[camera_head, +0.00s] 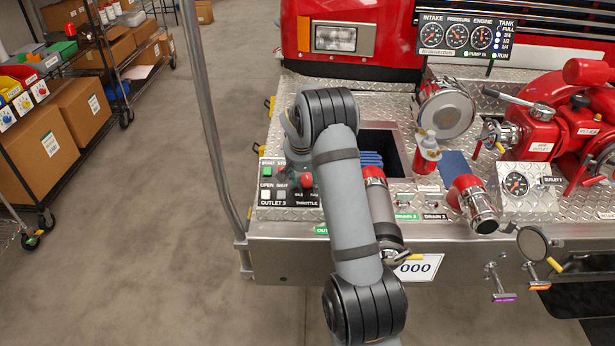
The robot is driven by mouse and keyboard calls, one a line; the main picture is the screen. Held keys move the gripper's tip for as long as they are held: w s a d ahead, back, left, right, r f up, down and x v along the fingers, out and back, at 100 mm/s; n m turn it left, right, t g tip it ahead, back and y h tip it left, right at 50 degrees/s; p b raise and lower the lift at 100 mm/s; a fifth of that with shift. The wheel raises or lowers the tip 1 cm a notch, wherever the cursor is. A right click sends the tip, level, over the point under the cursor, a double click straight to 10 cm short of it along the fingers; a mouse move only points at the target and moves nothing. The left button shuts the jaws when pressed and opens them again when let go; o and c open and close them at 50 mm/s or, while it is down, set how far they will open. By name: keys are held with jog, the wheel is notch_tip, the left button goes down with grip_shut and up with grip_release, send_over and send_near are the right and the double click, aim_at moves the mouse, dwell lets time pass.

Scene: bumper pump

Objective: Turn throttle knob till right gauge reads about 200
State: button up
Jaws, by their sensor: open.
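The throttle knob (306,180) is a small red knob above the THROTTLE label on the black control panel (267,190), at the left end of the bumper deck. My gripper (298,170) is just above and beside the knob, mostly hidden by my arm; what shows is dark and open. I cannot tell whether it touches the knob. The gauge panel at the top right has three dials: intake (431,34), pressure (457,36) and engine, the right one (481,38). Their needle readings are too small to tell.
A red pump (575,115) and a separate gauge (516,184) stand at the right. Red-and-silver fittings (473,203), a red bottle (427,155) and an open bin with blue contents (371,160) sit on the deck. A grey pole (205,110) rises left of the bumper.

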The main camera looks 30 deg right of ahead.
jog(key=shift+c, duration=0.4)
jog(key=shift+r, duration=0.1)
jog(key=c, duration=1.1)
jog(key=shift+o, duration=0.2)
jog(key=shift+w+b, duration=0.1)
jog(key=shift+b, duration=0.3)
jog(key=m+b, duration=0.1)
jog(key=b, duration=0.1)
jog(key=m+b, duration=0.2)
jog(key=shift+d+f+m+y, duration=0.1)
jog(key=shift+f+m+y, duration=0.1)
jog(key=shift+m+y, duration=0.1)
jog(key=m+b, duration=0.5)
jog(key=shift+d+r+t+y+b, duration=0.1)
jog(key=shift+t+y+b, duration=0.3)
jog(key=m+b, duration=0.4)
jog(key=m, duration=0.1)
jog(key=shift+d+t, duration=0.1)
jog(key=shift+t, duration=0.2)
jog(key=shift+s+r+m+t+b, duration=0.1)
jog(key=shift+s+m+t+b, duration=0.05)
jog(key=shift+m+b, duration=0.75)
jog(key=shift+s+r+m+t+b, duration=0.15)
jog(key=shift+m+b, duration=0.45)
jog(key=shift+m, duration=0.5)
